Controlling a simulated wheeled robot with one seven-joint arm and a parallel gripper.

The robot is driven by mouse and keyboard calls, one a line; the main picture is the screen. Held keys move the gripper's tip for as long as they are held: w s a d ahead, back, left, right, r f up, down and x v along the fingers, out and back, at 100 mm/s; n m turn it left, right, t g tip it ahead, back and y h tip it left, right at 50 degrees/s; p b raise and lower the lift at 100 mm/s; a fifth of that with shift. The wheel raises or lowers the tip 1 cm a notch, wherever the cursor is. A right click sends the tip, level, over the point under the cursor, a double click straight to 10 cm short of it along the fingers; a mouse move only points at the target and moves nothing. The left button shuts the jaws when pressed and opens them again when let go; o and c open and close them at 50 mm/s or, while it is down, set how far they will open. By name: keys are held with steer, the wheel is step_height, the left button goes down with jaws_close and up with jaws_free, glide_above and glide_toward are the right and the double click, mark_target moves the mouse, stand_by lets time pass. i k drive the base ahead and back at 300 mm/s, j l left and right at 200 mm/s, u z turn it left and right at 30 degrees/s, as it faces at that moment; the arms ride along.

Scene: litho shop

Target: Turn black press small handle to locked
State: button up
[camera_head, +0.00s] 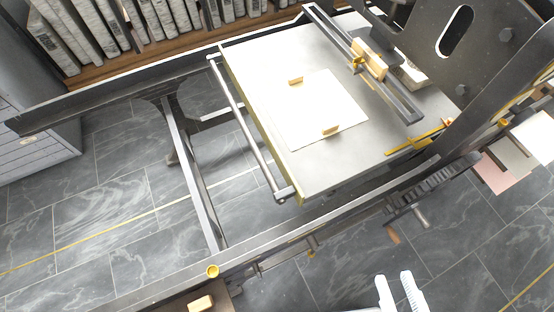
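The black press fills much of the view, with a dark upright side plate (480,65) at the upper right and long rails. A short grey handle (421,217) sticks out below the near rail, beside a toothed strip. I cannot tell for sure whether it is the small handle, or whether it is locked. My gripper (399,284) shows as two white fingers at the bottom edge, spread apart with nothing between them. It is apart from the press, below the grey handle in the picture. The rest of my gripper is out of frame.
The press bed (330,165) carries a white sheet (312,110) with two small wooden blocks. A dark bar (390,85) with a wooden block crosses it. Grey slabs (95,30) stand on a wooden shelf behind. Coloured sheets (500,165) lie at right. Tiled floor around my gripper looks clear.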

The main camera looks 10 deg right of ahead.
mark_target(255, 268)
steer(key=k+l+u, duration=0.15)
steer(key=l+u, duration=0.25)
steer(key=k+l+u, duration=0.2)
steer(key=u, duration=0.15)
steer(key=k+l+u, duration=0.25)
steer(key=u, duration=0.15)
